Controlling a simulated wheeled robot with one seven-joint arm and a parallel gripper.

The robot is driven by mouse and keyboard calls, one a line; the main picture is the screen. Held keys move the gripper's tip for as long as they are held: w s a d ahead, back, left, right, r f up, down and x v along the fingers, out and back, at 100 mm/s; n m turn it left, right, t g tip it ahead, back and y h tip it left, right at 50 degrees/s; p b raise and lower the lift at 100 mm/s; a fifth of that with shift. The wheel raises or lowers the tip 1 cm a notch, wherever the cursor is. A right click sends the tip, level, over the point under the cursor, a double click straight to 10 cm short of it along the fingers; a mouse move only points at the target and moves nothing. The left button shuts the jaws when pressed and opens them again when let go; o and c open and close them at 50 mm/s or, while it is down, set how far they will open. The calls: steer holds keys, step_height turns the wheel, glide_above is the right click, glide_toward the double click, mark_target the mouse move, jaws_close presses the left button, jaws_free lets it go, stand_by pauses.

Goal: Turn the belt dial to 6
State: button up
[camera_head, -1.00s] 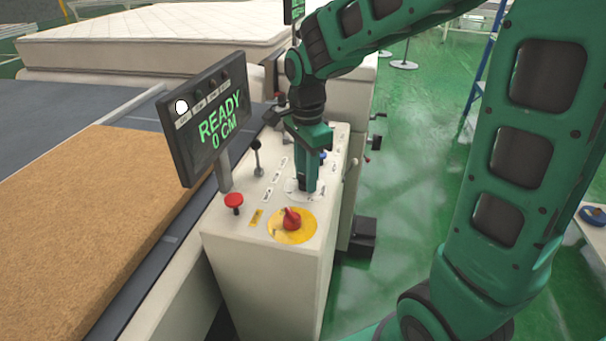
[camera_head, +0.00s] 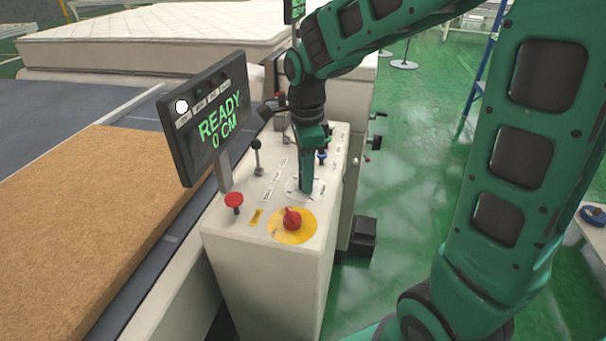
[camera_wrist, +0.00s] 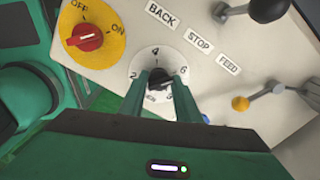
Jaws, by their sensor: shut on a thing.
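The belt dial is a small black knob on a white round scale (camera_wrist: 151,59). Its scale also shows in the head view (camera_head: 293,190). In the wrist view 2 is at the left, 4 at the top and 6 at the upper right; lower marks are partly hidden by my fingers. My gripper (camera_wrist: 160,78) is shut on the knob, with one green finger on each side. In the head view my gripper (camera_head: 305,188) points down onto the dial and hides the knob. A pale mark on the knob faces up and right, roughly toward 6; its exact setting is unclear.
A red power switch (camera_wrist: 88,37) on a yellow OFF/ON plate is beside the dial. The screen (camera_head: 205,118) reads READY 0 CM.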

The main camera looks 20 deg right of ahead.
steer(key=shift+a, duration=0.1)
steer(key=o, duration=1)
step_height(320, 180, up, 11)
steer(key=shift+w+f, duration=0.1)
steer(key=shift+f, duration=0.05)
